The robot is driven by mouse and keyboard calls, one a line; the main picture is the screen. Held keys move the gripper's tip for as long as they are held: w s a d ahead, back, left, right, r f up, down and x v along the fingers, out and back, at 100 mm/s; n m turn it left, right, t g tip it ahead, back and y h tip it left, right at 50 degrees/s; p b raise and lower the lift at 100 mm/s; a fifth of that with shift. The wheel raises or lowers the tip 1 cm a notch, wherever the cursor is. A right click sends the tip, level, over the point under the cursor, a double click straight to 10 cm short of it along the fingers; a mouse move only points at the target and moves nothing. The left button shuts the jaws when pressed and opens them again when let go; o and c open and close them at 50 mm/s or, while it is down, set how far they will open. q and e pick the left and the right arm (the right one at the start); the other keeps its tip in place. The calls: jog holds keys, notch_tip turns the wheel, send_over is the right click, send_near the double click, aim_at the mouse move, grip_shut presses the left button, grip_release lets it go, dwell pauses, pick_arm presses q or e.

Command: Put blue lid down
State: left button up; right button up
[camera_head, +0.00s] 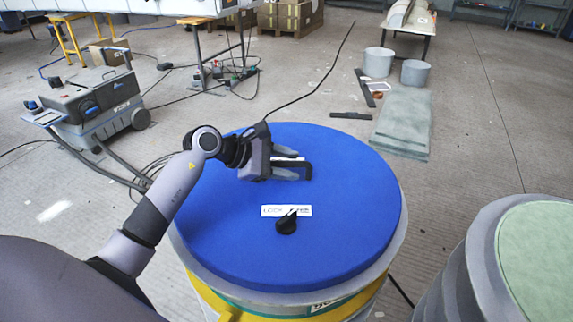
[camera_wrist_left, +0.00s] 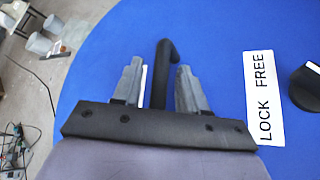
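The round blue lid (camera_head: 340,220) covers the top of a grey drum with a yellow band (camera_head: 230,309). I cannot tell whether it sits flush on the rim. The lid has a black bar handle (camera_head: 308,170), a white "LOCK FREE" label (camera_head: 270,211) and a black knob (camera_head: 286,225). My left gripper (camera_head: 296,168) is low over the lid at the handle. In the left wrist view the handle (camera_wrist_left: 161,75) stands between the two fingers, with a gap showing on each side. The label (camera_wrist_left: 264,98) and knob (camera_wrist_left: 308,86) lie to the right there. My right gripper is out of view.
A second drum with a pale green top (camera_head: 540,262) stands at the lower right. A grey machine on wheels (camera_head: 95,105) stands at the left. Grey buckets (camera_head: 378,62) and a flat grey slab (camera_head: 404,120) are on the floor behind. Cables cross the floor.

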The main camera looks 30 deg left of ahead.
pick_arm(q)
jog(key=shift+s+a+r, duration=0.1)
jog(key=v, duration=1)
jog(key=shift+s+a+r+b, duration=0.1)
jog(key=shift+s+a+b, duration=0.15)
jog(key=shift+a+b, duration=0.1)
jog(key=shift+s+a+r, duration=0.2)
jog(key=shift+s+r, duration=0.1)
jog(key=shift+s, duration=0.05)
